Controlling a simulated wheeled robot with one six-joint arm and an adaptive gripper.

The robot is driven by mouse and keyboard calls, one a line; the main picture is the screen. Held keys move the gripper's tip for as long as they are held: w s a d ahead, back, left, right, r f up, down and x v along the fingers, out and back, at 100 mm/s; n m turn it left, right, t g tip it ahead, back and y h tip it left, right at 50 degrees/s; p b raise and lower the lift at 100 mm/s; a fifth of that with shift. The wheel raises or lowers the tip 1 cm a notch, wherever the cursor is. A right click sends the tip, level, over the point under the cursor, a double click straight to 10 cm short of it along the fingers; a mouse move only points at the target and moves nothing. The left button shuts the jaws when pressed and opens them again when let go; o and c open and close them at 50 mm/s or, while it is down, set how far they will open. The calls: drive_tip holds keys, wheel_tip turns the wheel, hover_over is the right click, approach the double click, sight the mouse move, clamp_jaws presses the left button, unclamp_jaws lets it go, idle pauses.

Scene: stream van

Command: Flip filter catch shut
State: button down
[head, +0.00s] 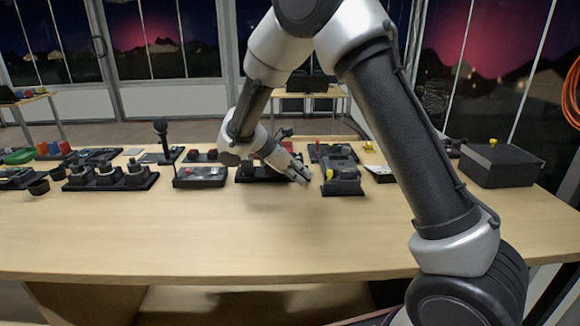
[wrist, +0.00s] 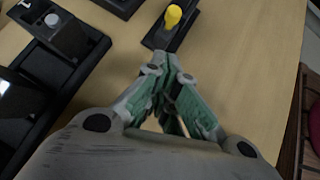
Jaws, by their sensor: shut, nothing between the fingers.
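I cannot tell for sure which part is the filter catch. A yellow knob (head: 329,174) stands on a small dark device on the table, just right of my gripper (head: 303,178) in the head view. In the wrist view the yellow knob (wrist: 173,15) sits upright on a narrow black base (wrist: 186,32), just beyond my gripper (wrist: 169,72). My gripper is shut and empty, pointing down toward the table, apart from the knob. My wrist hides part of the dark device behind it in the head view.
A black panel with a grey knob (wrist: 52,20) lies left of my gripper in the wrist view. A black box (head: 500,165) stands at right. The table's front (head: 190,240) is clear.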

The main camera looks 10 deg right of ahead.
sight(328, 181)
drive_tip(key=shift+w+d+f, duration=0.15)
drive_tip(key=shift+d+f, duration=0.05)
drive_tip(key=shift+d, duration=1)
drive_tip(key=shift+w+d+f, duration=0.1)
drive_tip(key=shift+d+f, duration=0.1)
drive_tip(key=shift+d, duration=0.95)
drive_tip(key=shift+s+d, duration=0.2)
drive_tip(key=shift+d, duration=0.7)
drive_tip(key=shift+a, duration=0.15)
